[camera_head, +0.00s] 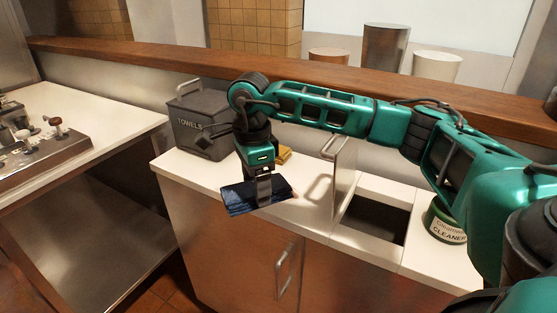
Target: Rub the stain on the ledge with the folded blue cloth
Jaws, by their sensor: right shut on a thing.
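The folded blue cloth (238,198) is dark blue and lies at the front edge of the white counter ledge (315,205). My right gripper (264,192) points down and is shut on the cloth, its fingers over the cloth's middle. I cannot tell whether the cloth presses on the ledge or is held just above it. I cannot make out the stain clearly; the cloth and gripper hide part of the surface there. My left gripper is not in view.
A grey towels bin (200,125) stands behind left, with a yellow cloth (285,155) near it. An open hatch (372,222) with a raised lid (345,170) lies right of the cloth. A green cleaner tub (444,225) stands farther right. Cups stand on the wooden shelf (290,77).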

